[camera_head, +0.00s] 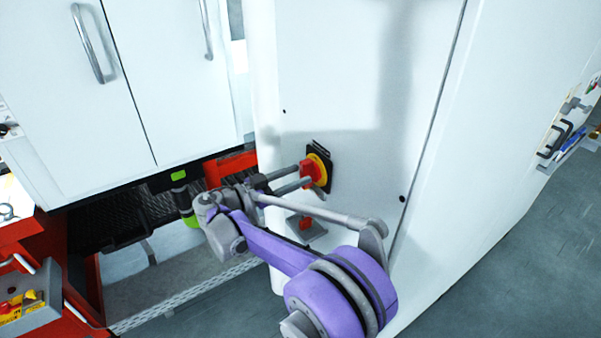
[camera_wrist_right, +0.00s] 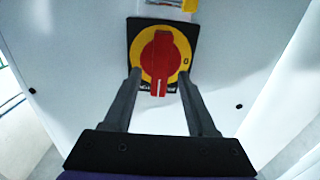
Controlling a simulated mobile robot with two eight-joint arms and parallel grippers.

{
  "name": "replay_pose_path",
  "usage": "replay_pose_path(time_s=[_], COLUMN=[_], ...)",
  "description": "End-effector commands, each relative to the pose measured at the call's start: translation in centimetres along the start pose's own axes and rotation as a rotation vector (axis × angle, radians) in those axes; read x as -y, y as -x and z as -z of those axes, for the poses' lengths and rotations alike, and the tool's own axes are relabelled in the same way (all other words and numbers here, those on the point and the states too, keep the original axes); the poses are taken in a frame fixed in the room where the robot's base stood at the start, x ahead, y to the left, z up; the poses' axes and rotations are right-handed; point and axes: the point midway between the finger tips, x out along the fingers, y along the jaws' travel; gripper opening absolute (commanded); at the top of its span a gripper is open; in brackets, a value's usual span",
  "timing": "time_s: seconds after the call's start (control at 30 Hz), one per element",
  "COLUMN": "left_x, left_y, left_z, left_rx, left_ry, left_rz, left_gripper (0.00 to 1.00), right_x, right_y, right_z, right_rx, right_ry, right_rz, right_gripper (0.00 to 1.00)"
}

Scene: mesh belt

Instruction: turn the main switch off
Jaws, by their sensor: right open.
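The main switch is a red rotary handle (camera_wrist_right: 160,60) on a yellow disc, mounted on a black plate on the white cabinet panel. In the right wrist view the handle stands upright in the picture, its narrow end pointing down, and a "0" mark shows on the right of the disc. The switch also shows in the head view (camera_head: 313,170). My right gripper (camera_wrist_right: 159,75) is open, with one finger on each side of the handle. In the head view its fingertips (camera_head: 303,176) are at the switch; whether they touch it I cannot tell. My left gripper is not in view.
The white cabinet panel (camera_head: 335,70) surrounds the switch. Below the switch is a small grey box with a red part (camera_head: 305,224). White doors with handles (camera_head: 88,45) stand at the left, above a mesh belt (camera_head: 110,205). Tools hang at the right edge (camera_head: 565,135).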

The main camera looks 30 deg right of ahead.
Motion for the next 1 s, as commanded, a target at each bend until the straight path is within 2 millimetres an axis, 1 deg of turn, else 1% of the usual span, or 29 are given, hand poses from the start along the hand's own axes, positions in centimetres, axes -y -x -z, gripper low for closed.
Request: replay_pose_path(time_s=[0.03,0.17,0.47,0.5,0.57,0.6,0.67,0.8,1.0], left_x=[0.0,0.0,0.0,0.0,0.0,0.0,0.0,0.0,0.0], left_y=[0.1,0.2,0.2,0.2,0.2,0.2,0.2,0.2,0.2], left_z=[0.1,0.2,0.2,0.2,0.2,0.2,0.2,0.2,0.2], left_rx=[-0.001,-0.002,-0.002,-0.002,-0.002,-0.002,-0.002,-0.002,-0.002], left_ry=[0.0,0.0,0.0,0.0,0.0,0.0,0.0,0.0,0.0], left_rz=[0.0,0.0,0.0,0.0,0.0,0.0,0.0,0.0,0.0], left_gripper=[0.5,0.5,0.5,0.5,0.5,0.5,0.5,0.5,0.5], right_x=[0.0,0.0,0.0,0.0,0.0,0.0,0.0,0.0,0.0], right_y=[-0.7,-1.6,-1.9,-1.8,-1.8,-1.8,-1.8,-1.8,-1.8], right_z=[0.1,0.0,0.0,0.0,0.0,0.0,0.0,0.0,0.0], right_rx=[0.0,0.0,0.001,0.001,0.001,0.001,0.001,0.001,0.001], right_ry=[0.0,0.0,0.001,0.001,0.001,0.001,0.001,0.001,0.001], right_rz=[-0.001,0.0,0.002,0.002,0.002,0.002,0.001,0.001,0.001], right_gripper=[0.57,0.57,0.57,0.54,0.43,0.36,0.25,0.0,0.0])
